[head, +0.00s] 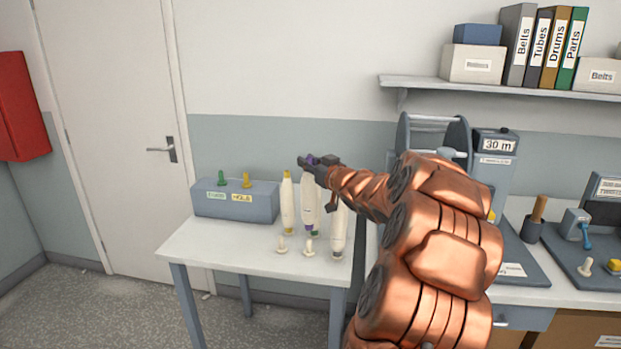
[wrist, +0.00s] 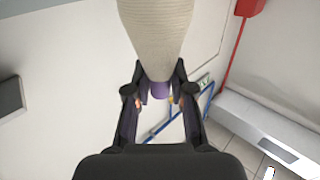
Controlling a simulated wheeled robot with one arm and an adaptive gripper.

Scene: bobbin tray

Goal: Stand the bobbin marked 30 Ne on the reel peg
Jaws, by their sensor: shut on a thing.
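My gripper (head: 314,161) is over the small table at the middle. It is shut on a cream bobbin (head: 309,200) by its purple top end. The bobbin hangs about upright; I cannot tell whether its foot touches the table. In the wrist view the gripper's fingers (wrist: 160,92) close around the purple tip (wrist: 159,90), and the cream thread body (wrist: 157,35) extends away from them. A yellow-topped bobbin (head: 287,203) stands to its left and another cream bobbin (head: 338,232) to its right, partly behind my arm. No 30 Ne marking is readable. I cannot identify the reel peg for certain.
A grey block (head: 222,205) with a green peg and a yellow peg stands at the table's left. A reel machine marked 30 m (head: 497,145) is on the right bench, partly behind my arm. The table's front left (head: 215,245) is clear.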

